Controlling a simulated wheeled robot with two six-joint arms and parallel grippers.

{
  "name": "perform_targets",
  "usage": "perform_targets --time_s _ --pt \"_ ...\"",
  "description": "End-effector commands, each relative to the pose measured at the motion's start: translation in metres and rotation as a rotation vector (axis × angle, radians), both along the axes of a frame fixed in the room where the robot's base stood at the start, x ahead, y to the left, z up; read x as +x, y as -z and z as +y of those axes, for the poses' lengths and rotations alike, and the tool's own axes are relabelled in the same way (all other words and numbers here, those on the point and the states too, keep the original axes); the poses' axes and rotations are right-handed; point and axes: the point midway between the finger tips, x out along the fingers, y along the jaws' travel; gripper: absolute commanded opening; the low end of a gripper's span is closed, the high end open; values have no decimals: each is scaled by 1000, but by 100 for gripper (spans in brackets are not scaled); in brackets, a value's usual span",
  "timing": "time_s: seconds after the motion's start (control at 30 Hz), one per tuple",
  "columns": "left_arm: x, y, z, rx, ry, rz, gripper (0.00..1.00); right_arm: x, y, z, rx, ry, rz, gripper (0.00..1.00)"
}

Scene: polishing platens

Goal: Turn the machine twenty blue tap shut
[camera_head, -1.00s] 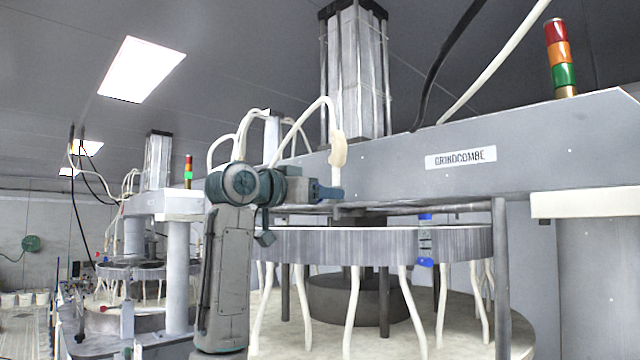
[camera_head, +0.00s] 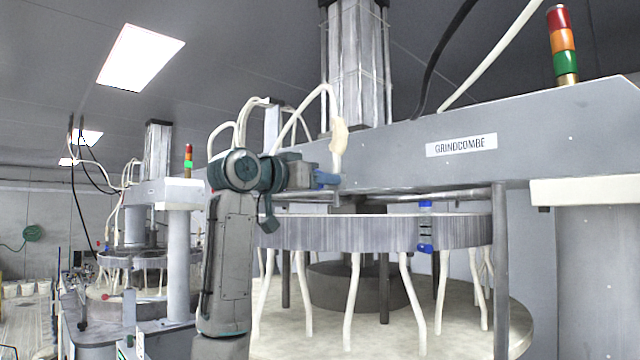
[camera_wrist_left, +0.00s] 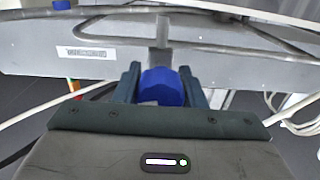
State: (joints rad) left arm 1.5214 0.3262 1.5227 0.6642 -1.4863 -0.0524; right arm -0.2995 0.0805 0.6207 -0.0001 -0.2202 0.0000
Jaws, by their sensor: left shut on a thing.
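My left gripper (camera_head: 326,179) is in front of the near machine's grey beam, just below the hanging white hose. In the left wrist view, a rounded blue tap part (camera_wrist_left: 163,88) sits between the two dark fingers of the gripper (camera_wrist_left: 165,85), which is shut on it. My right gripper is not in view.
The near machine's beam (camera_head: 380,165) carries a GRINDCOMBE label (camera_head: 462,146). Below hangs a ribbed round platen (camera_head: 345,233) with several white hoses and a blue-ended fitting (camera_head: 425,227) at its rim. A post (camera_head: 500,270) stands at right. Another machine (camera_head: 175,225) stands behind left.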

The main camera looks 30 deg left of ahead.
Motion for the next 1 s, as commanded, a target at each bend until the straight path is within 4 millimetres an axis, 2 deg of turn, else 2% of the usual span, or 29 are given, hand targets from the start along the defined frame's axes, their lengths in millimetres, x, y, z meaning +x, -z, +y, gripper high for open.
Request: perform_targets --time_s 1.0 --pt "0 4 1 -859 -1 300 14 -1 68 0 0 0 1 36"
